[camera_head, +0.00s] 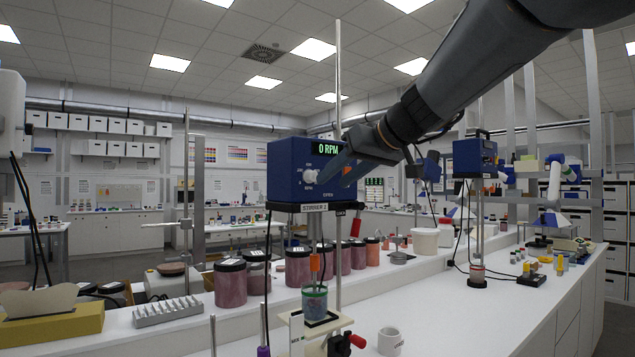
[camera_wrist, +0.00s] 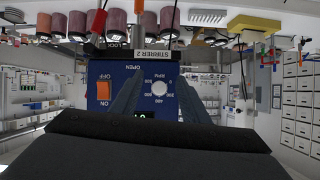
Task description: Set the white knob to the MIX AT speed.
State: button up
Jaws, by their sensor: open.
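The white knob (camera_head: 310,176) is on the front of a blue stirrer head (camera_head: 285,172), whose green display (camera_head: 328,149) reads 0 RPM. In the wrist view, upside down, the knob (camera_wrist: 159,88) sits inside a ring of small printed numbers; its pointer is too small to read. My gripper (camera_wrist: 157,80) is open, with one blue finger on each side of the knob and visible gaps between. It also shows in the head view (camera_head: 325,178), close in front of the panel.
An orange ON/OFF switch (camera_wrist: 103,91) is beside the knob on the panel. Pigment jars (camera_head: 230,283) line the bench. A second stirrer (camera_head: 475,156) stands right.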

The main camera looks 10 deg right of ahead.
aim_at(314, 175)
jog(key=shift+n+t, duration=0.3)
jog(key=w, duration=0.1)
jog(key=w+a+r+p, duration=0.1)
jog(key=w, duration=0.1)
jog(key=w+a+p, duration=0.1)
jog(key=w, duration=0.1)
jog(key=shift+w+a+r, duration=0.1)
jog(key=shift+a+r, duration=0.1)
jog(key=shift+r, duration=0.2)
jog(key=shift+p+x, duration=0.3)
jog(key=shift+x, duration=0.5)
jog(key=shift+c, duration=0.5)
jog(key=c, duration=1)
jog(key=shift+o, duration=0.2)
